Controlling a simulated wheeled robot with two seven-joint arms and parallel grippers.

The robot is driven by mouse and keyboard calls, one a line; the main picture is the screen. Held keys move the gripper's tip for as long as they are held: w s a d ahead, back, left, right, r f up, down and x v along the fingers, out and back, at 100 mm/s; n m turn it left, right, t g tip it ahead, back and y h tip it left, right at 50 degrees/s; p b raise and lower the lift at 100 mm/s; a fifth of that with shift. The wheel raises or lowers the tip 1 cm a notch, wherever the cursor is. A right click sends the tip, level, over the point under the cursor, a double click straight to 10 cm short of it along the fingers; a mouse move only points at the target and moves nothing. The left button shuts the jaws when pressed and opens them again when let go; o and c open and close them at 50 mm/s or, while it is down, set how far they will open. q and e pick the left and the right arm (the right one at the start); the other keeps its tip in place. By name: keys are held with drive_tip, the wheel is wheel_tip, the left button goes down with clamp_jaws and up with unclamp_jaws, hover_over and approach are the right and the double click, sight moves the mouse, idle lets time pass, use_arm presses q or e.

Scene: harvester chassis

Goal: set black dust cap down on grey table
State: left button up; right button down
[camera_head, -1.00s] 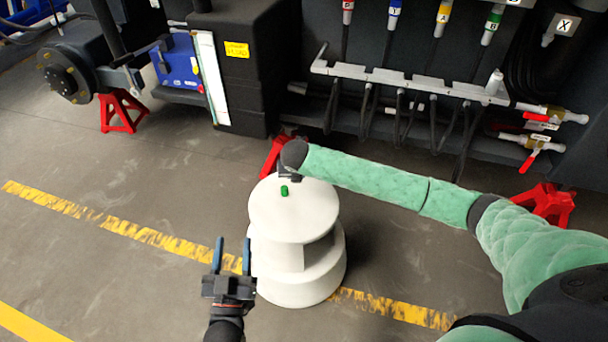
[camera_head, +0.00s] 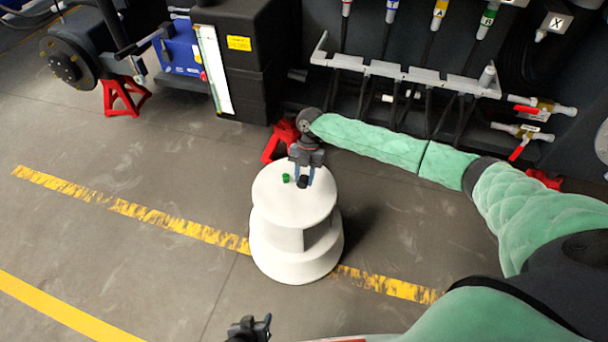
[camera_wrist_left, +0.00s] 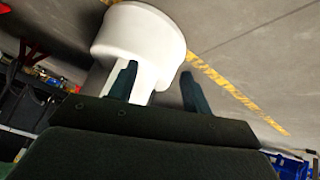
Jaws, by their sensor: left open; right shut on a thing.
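The black dust cap (camera_head: 303,182) is between the fingertips of my right gripper (camera_head: 303,176), which is shut on it. The cap is at or just above the top of the pale round grey table (camera_head: 299,208); I cannot tell whether it touches. My left gripper (camera_head: 262,325) is at the bottom edge of the head view, well in front of the table and partly cut off. In the left wrist view its fingers (camera_wrist_left: 158,84) are open and empty, with the table (camera_wrist_left: 140,35) beyond them.
A small green cap (camera_head: 286,178) stands on the table just left of the black cap. Behind the table are a red stand (camera_head: 278,142), the dark chassis with a hose rail (camera_head: 400,76), and a black box (camera_head: 242,85).

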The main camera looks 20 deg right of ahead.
sight(304, 183)
use_arm(q)
drive_tip(key=shift+r, duration=0.1)
use_arm(e)
drive_tip(key=shift+r+p, duration=0.1)
drive_tip(key=shift+p, duration=0.2)
drive_tip(key=shift+f, duration=0.35)
drive_tip(key=shift+f+b, duration=0.65)
drive_tip(key=shift+f, duration=0.2)
drive_tip(key=shift+f+b, duration=0.45)
drive_tip(key=shift+f, duration=1.05)
use_arm(q)
drive_tip(key=shift+t, duration=0.3)
wheel_tip(304, 183, down, 5)
drive_tip(key=shift+s+a+f+b, duration=0.1)
drive_tip(key=shift+s+f+b, duration=0.05)
drive_tip(key=shift+b, duration=0.25)
use_arm(e)
drive_tip(key=shift+f, duration=0.35)
use_arm(q)
drive_tip(key=shift+s+f, duration=0.1)
drive_tip(key=shift+s, duration=0.05)
use_arm(e)
drive_tip(key=shift+f, duration=0.1)
